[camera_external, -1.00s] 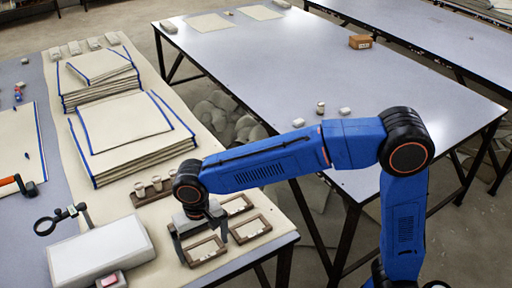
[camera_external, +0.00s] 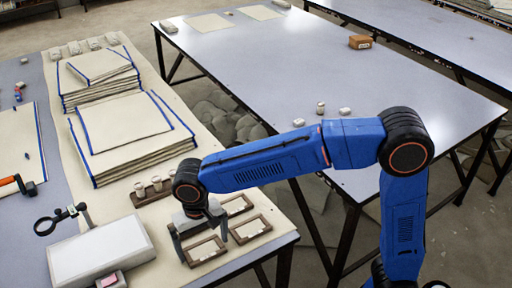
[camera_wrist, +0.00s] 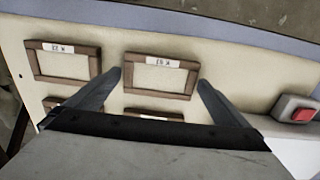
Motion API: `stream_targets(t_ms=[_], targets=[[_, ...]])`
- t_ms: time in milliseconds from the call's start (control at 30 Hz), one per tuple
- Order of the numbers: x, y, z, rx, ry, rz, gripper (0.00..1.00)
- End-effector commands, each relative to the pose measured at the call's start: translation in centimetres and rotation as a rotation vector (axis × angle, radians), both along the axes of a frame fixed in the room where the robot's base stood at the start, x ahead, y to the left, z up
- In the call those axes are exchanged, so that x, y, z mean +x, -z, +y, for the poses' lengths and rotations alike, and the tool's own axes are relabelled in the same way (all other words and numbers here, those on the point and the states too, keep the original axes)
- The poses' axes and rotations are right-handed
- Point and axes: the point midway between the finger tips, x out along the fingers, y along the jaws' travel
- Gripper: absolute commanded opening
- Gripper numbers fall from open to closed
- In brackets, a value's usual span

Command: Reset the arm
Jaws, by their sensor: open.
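My gripper (camera_external: 203,240) hangs at the end of the blue arm over the near end of the left table, above several brown wooden frames. Its fingers are apart and hold nothing. In the wrist view the gripper (camera_wrist: 160,85) has its two fingertips on either side of the lower edge of one labelled wooden frame (camera_wrist: 160,98). I cannot tell whether the fingers touch it. Another labelled frame (camera_wrist: 38,62) lies to its left. Stacks of cream cloth with blue edges (camera_external: 125,128) lie farther back on the table.
A white box-shaped device (camera_external: 100,252) with a pink-red button (camera_external: 109,281) and a magnifier (camera_external: 46,226) stand left of my gripper. A rack of small round items (camera_external: 150,190) is just behind it. The grey-blue table (camera_external: 270,60) is mostly clear, with a few small objects.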

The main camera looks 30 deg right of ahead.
Motion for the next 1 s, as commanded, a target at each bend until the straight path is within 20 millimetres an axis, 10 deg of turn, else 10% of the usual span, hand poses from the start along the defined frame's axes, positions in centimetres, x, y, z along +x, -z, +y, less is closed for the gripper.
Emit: stream_targets(t_ms=[767,1000], targets=[[0.1,-11.6,0.1,0.006,0.0,-0.004,1.0],[0.0,-8.2,0.0,0.001,0.0,-0.001,1.0]])
